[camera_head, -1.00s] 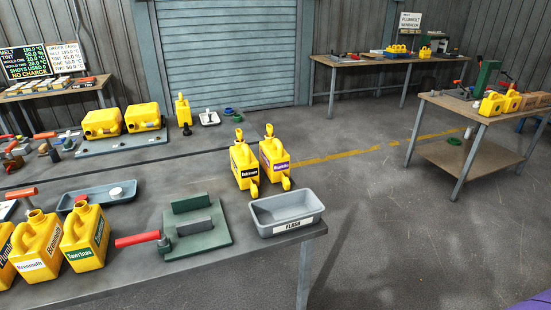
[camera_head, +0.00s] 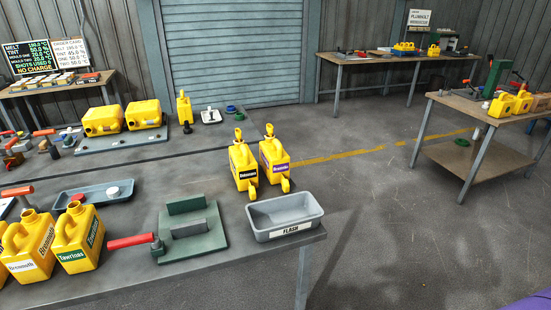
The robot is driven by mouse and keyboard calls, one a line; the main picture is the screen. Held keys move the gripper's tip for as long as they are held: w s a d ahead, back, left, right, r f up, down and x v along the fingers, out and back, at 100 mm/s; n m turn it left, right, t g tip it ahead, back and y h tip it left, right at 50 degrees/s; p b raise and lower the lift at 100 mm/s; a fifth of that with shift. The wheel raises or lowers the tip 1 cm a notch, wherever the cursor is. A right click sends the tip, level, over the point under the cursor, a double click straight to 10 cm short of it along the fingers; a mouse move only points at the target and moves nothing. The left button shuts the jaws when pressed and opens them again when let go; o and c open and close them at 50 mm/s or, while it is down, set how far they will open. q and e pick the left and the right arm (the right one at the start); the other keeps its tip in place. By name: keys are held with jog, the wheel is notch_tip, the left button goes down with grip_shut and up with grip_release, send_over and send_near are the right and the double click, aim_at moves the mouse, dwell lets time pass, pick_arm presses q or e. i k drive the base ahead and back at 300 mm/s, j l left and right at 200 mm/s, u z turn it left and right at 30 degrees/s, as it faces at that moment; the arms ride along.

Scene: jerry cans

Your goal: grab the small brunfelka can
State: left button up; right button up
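The left one (camera_head: 243,165) has a dark label and the right one (camera_head: 273,160) a purple label. Both labels are too small to read surely, so I cannot tell which is the brunfelka can. Larger yellow cans stand at the front left: one with a green label reading about "Tavrinas" (camera_head: 80,238), and one with a pale label (camera_head: 30,247). Another is cut off at the left edge. Neither of my grippers is in view.
A grey tray labelled FLASH (camera_head: 262,222) sits at the front bench's right corner, beside a green press plate (camera_head: 190,240) with a red handle. Yellow moulds (camera_head: 122,118) lie behind. A side table (camera_head: 455,103) stands right; the floor between is clear.

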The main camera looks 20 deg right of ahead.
aim_at(274, 161)
jog(key=i+l+u, duration=0.1)
jog(key=l, duration=0.5)
jog(key=i+l+u, duration=0.1)
jog(key=i+l, duration=0.2)
jog(key=l, duration=0.3)
jog(key=i+l, duration=0.15)
jog(key=l, duration=0.45)
jog(key=i+l+u, duration=0.15)
jog(key=l, duration=0.45)
jog(key=i+l+u, duration=0.1)
jog(key=l, duration=0.5)
jog(key=i+l+u, duration=0.1)
jog(key=l, duration=0.55)
jog(key=i+l+u, duration=0.1)
jog(key=l, duration=0.55)
jog(key=i, duration=0.05)
